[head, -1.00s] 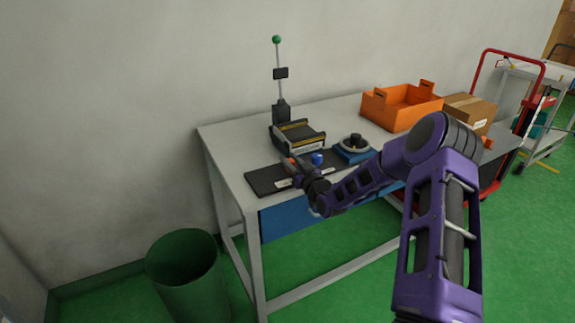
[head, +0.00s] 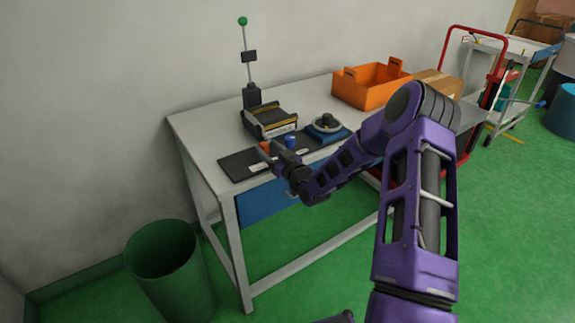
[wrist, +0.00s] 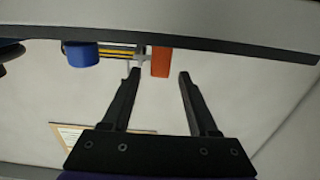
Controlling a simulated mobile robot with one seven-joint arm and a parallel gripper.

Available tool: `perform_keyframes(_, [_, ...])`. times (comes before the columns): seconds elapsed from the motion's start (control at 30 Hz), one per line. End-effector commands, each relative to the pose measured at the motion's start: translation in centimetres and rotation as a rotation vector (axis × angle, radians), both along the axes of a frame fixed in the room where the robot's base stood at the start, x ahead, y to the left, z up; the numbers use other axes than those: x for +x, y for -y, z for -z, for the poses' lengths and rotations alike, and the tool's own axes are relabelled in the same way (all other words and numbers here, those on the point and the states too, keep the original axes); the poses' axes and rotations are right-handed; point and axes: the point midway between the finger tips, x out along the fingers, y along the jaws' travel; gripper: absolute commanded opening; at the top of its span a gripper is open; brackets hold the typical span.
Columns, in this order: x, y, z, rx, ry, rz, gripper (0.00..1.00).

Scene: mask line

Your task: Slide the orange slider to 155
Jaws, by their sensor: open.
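The orange slider (head: 265,146) stands up from a dark panel (head: 238,166) near the table's front left corner. In the wrist view the slider (wrist: 160,62) is an upright orange block under the panel's dark edge, as that view is upside down. My gripper (head: 267,154) is at the panel's front, close to the slider. In the wrist view my gripper (wrist: 158,74) is open, with the slider in line with the gap between its fingertips. I cannot tell whether a finger touches it. The scale marks are too small to read.
A blue knob (head: 291,141) stands just right of the slider. Behind are a black and yellow device (head: 269,120), a signal pole with a green ball (head: 243,21) and a blue-based dial (head: 327,128). An orange crate (head: 370,88) is farther right. A green bin (head: 165,270) stands on the floor.

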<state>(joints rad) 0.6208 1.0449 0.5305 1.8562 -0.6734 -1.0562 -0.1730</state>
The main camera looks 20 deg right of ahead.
Motion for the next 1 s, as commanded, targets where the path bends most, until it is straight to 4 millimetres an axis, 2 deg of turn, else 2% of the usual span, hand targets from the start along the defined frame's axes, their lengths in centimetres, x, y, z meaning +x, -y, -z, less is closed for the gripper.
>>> perform_keyframes(0.3, [-7.6,2.6,0.0,-0.001,-0.003,0.002,0.60])
perform_keyframes(0.5, [-11.3,3.7,0.0,-0.001,-0.002,0.001,0.60])
perform_keyframes(0.7, [-13.2,4.3,0.0,-0.001,-0.001,0.000,0.60])
perform_keyframes(1.0, [-13.4,4.4,0.0,-0.001,0.000,0.000,0.60])
